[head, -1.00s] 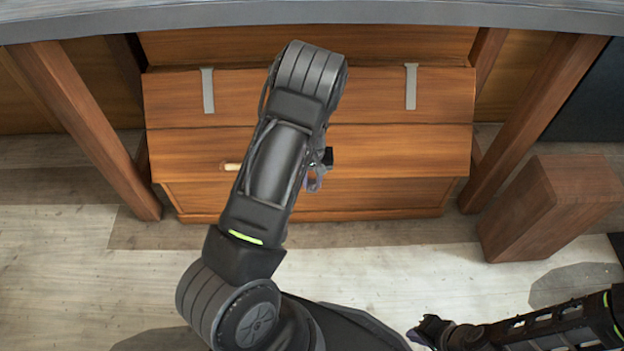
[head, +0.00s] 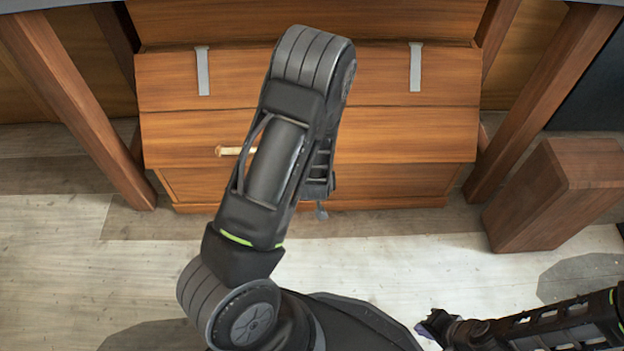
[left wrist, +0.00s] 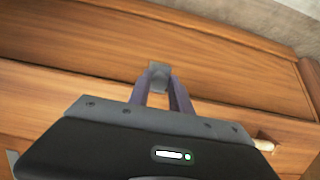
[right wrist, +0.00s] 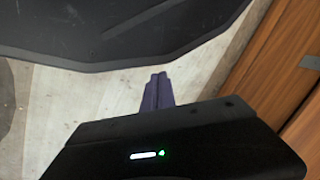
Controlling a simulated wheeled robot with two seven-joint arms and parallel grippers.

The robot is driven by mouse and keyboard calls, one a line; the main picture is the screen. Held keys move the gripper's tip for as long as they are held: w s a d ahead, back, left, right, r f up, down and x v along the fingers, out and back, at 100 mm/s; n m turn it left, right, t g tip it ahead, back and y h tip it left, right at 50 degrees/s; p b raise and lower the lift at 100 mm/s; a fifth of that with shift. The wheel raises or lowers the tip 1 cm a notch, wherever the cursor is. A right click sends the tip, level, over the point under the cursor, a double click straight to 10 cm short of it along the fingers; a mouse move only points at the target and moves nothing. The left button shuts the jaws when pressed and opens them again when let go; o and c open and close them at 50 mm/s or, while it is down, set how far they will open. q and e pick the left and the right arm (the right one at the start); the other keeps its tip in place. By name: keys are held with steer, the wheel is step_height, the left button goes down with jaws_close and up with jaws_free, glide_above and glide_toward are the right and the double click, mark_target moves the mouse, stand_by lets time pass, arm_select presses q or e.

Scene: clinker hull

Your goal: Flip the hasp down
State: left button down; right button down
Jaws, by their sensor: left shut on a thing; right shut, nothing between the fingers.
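The hasp (left wrist: 159,74) is a small grey metal plate at the front of the wooden chest (head: 400,135). In the left wrist view it sits between the fingertips of my left gripper (left wrist: 160,84), which is shut on it. In the head view my left arm hides most of that gripper, and only a small grey piece (head: 321,212) shows below it, in front of the chest's lower front. My right gripper (head: 428,328) is shut and empty, low at the right, away from the chest; its fingers (right wrist: 158,90) are together in the right wrist view.
A light wooden peg (head: 232,150) sticks out of the chest left of my arm. Two grey hinge straps (head: 415,68) lie on the lid. Slanted wooden posts (head: 75,110) flank the chest, and a wooden block (head: 545,195) stands at the right. The floor in front is clear.

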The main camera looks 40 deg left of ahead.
arm_select(q)
step_height(320, 180, down, 7)
steer(key=w+a+t+y+b, duration=0.1)
steer(key=w+t+y+b, duration=0.1)
steer(key=t+y+b, duration=0.6)
steer(key=shift+a+f+t+b, duration=0.2)
steer(key=shift+t+b, duration=1.3)
steer(key=shift+b, duration=0.4)
steer(key=c, duration=1.2)
jaws_free()
steer(key=shift+c, duration=0.2)
